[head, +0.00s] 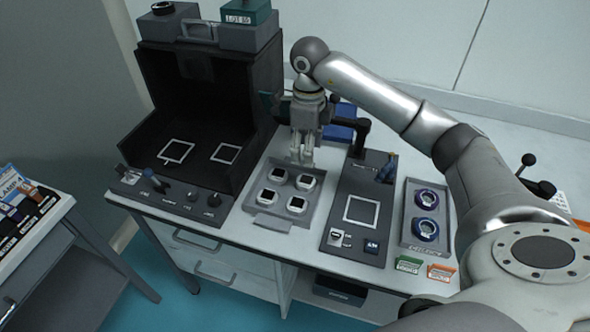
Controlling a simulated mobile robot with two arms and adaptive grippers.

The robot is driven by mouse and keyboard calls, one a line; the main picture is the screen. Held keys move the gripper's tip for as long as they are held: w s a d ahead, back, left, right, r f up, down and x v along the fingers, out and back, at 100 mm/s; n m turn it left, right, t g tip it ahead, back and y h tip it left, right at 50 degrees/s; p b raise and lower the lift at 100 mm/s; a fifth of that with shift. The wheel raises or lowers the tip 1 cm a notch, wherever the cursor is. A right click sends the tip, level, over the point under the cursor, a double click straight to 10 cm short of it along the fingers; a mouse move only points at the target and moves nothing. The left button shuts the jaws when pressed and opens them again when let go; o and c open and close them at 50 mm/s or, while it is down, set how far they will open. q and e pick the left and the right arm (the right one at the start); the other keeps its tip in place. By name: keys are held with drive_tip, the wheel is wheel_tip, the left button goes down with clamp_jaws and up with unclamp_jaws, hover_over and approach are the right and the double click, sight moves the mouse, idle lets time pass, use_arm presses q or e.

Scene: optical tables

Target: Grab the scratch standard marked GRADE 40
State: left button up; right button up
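A grey tray (266,219) on the optical table holds several small white-framed pieces with dark square faces. They are the back left piece (278,174), the back right piece (305,181), the front left piece (267,197) and the front right piece (296,204). Any grade marks on them are too small to read, so I cannot tell which is GRADE 40. My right gripper (302,160) points down over the back of the tray, close to the back right piece. Its fingers look close together; whether they are open or shut is unclear. My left gripper is not in view.
A dark inspection booth (200,95) stands left of the tray. A grey instrument panel (362,209) with a white square outline is to its right. Beyond that, a tray (411,212) holds blue-purple rings. Green (408,264) and orange (440,273) cards lie near the front edge.

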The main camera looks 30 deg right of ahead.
hover_over(306, 180)
drive_tip(key=f, duration=0.4)
drive_tip(key=shift+s+a+f+p, duration=0.1)
drive_tip(key=shift+s+f+p, duration=0.15)
drive_tip(key=shift+p, duration=0.05)
drive_tip(key=shift+w+f, duration=0.1)
drive_tip(key=shift+f, duration=0.6)
wheel_tip(306, 180, down, 4)
drive_tip(key=shift+r+p, duration=0.25)
drive_tip(key=shift+p, duration=0.45)
drive_tip(key=shift+f, duration=0.55)
drive_tip(key=c, duration=0.7)
drive_tip(key=shift+c, duration=0.6)
drive_tip(key=shift+w, duration=0.1)
